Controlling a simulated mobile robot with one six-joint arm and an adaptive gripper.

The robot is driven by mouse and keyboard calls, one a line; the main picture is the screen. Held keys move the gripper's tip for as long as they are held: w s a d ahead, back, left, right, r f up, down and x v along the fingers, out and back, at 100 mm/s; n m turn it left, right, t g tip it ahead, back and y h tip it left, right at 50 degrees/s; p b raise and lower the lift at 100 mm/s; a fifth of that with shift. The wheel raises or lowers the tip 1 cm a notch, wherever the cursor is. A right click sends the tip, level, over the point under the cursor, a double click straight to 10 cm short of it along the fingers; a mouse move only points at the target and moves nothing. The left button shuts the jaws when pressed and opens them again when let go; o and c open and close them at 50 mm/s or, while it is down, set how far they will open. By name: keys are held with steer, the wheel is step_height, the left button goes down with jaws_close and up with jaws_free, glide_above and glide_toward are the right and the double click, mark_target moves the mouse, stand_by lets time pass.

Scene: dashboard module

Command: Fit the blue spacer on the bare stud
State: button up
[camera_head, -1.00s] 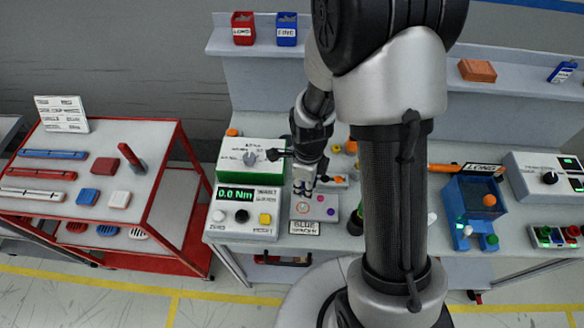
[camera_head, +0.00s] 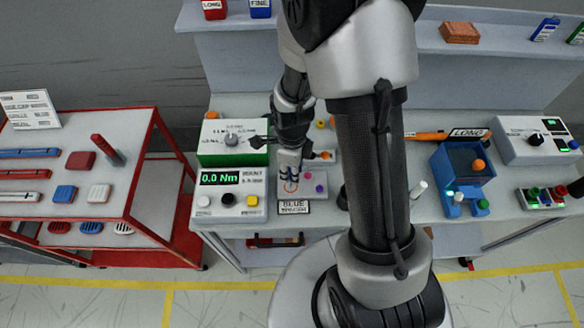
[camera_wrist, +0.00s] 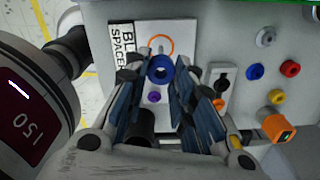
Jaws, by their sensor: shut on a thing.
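In the head view my gripper (camera_head: 289,178) points down over the same plate (camera_head: 305,195), near the orange circle (camera_head: 290,187). The spacer is too small to make out there.
A "BLUE SPACER" label (camera_head: 294,207) lies at the plate's front. A torque meter (camera_head: 228,193) stands close on the left. Coloured knobs, including a red one (camera_wrist: 290,68) and an orange block (camera_wrist: 277,127), lie right in the wrist view. A blue bin (camera_head: 463,168) stands farther right.

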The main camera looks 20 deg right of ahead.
steer(key=shift+f+b, duration=0.6)
steer(key=shift+f, duration=0.4)
steer(key=shift+f+b, duration=2.05)
steer(key=shift+f, duration=0.3)
stand_by(0.7)
steer(key=o, duration=0.8)
steer(key=shift+r, duration=0.1)
step_height(320, 180, up, 12)
steer(key=shift+f, duration=0.1)
stand_by(0.5)
